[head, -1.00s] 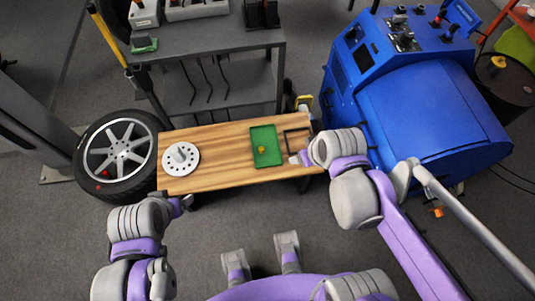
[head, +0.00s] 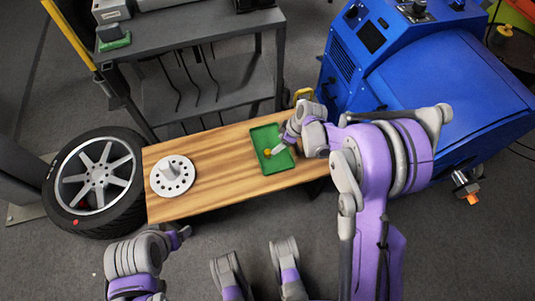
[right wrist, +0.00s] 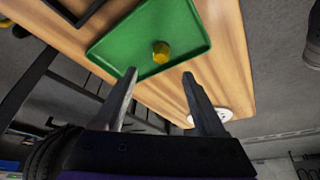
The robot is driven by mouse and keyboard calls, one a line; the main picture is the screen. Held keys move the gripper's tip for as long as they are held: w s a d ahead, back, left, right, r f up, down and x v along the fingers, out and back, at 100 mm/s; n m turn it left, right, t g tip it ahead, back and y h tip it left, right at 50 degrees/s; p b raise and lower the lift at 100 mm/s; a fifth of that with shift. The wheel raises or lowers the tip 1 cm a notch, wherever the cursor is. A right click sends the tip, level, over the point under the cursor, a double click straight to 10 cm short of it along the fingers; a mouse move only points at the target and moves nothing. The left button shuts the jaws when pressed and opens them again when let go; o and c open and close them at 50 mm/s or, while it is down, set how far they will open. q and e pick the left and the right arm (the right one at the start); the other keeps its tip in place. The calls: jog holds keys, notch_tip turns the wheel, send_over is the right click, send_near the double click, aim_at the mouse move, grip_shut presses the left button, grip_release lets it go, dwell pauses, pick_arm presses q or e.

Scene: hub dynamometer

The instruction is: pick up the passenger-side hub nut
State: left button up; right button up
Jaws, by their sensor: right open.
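A small yellow-gold nut (head: 267,153) sits in the green tray (head: 262,136) on the wooden bench. In the right wrist view the nut (right wrist: 160,52) stands on the tray floor (right wrist: 130,40), just beyond the fingertips. My right gripper (right wrist: 160,74) is open and empty, its two fingers apart, with the nut roughly centred ahead of the gap. In the head view the right gripper (head: 275,151) is over the tray, very close to the nut; I cannot tell whether it touches. My left gripper (head: 183,236) is below the bench's front edge, its fingers too small to read.
A white hub disc (head: 172,184) with holes lies on the left of the wooden bench (head: 216,166). A wheel (head: 97,183) is left of the bench. A grey shelf cart (head: 205,42) stands behind, and a blue machine (head: 440,90) at right. The bench middle is clear.

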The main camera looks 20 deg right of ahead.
aim_at(269, 152)
jog(key=b+x, duration=0.2)
jog(key=x, duration=0.7)
jog(key=shift+a+f+b, duration=0.15)
jog(key=shift+b, duration=0.2)
grip_shut()
